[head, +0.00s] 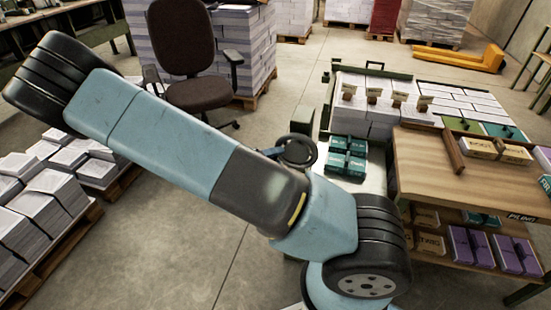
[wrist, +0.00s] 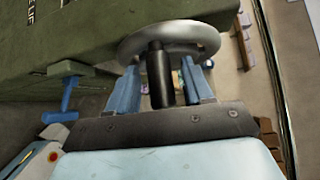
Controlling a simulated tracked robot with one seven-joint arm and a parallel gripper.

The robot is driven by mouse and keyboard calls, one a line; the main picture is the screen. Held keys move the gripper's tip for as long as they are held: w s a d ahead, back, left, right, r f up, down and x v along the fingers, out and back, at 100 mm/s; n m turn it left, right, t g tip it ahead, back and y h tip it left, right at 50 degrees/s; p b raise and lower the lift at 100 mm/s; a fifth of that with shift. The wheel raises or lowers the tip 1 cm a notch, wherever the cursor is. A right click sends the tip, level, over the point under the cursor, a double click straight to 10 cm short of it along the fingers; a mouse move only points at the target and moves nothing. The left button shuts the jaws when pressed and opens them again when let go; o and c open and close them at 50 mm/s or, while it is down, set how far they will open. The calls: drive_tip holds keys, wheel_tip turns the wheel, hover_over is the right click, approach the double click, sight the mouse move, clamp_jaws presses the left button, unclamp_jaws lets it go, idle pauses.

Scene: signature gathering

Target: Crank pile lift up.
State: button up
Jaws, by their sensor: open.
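The crank handwheel (wrist: 172,38) is a grey metal wheel on a dark green machine housing (wrist: 75,35) in the wrist view. Its black upright handle (wrist: 160,75) stands between the two blue fingers of my gripper (wrist: 158,82). The fingers are open, one on each side of the handle; I cannot tell whether either touches it. In the head view the handwheel (head: 299,152) shows as a dark ring just beyond my arm. My gripper is mostly hidden behind the arm there. Which part of the machine is the pile lift is not clear.
Teal boxes (head: 345,158) sit right of the wheel, with paper stacks (head: 365,118) behind. A wooden table (head: 480,175) stands at right. An office chair (head: 195,70) and paper pallets (head: 45,200) are at left. Floor (head: 190,240) is clear between.

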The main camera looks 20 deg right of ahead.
clamp_jaws()
idle(0.4)
drive_tip(key=shift+s+d, duration=0.1)
drive_tip(key=shift+d, duration=0.05)
